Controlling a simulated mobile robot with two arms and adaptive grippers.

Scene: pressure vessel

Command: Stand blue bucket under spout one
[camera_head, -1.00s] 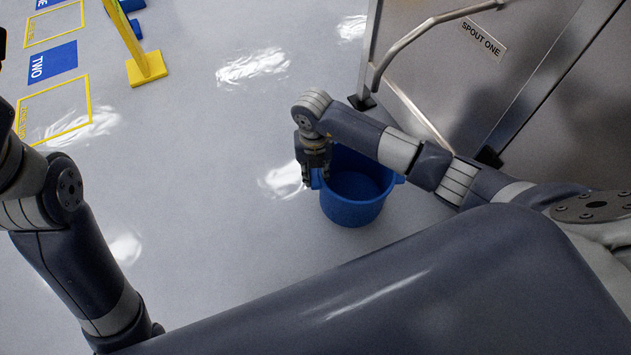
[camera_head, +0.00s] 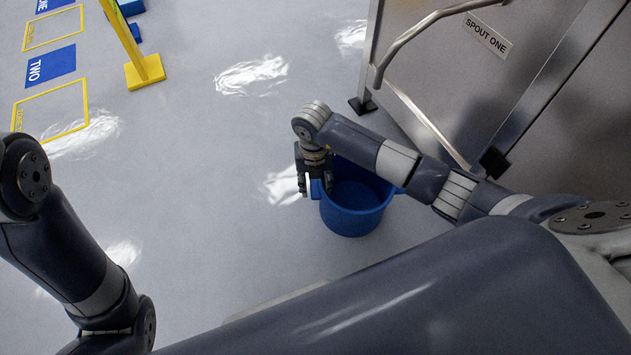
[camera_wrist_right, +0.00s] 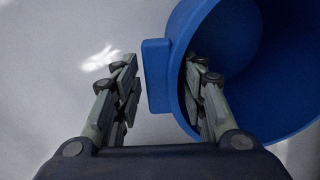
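The blue bucket (camera_head: 352,215) stands upright on the floor, in front of the metal housing. In the right wrist view the bucket (camera_wrist_right: 270,85) fills the right side, with a blue tab (camera_wrist_right: 156,75) on its rim. My right gripper (camera_head: 315,188) is at the bucket's left rim. Its fingers (camera_wrist_right: 163,95) are parted, one outside beyond the tab and one inside the bucket, with a gap beside the tab. A bent metal pipe (camera_head: 430,23), beside the label "SPOUT ONE" (camera_head: 487,36), ends up and right of the bucket. My left gripper is out of view.
The metal housing (camera_head: 540,95) with black feet (camera_head: 493,162) stands at the right. A yellow post on a base (camera_head: 146,72) stands at the upper left, near floor zones outlined in yellow (camera_head: 86,100) and a blue "TWO" marking (camera_head: 50,66). The floor between is clear.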

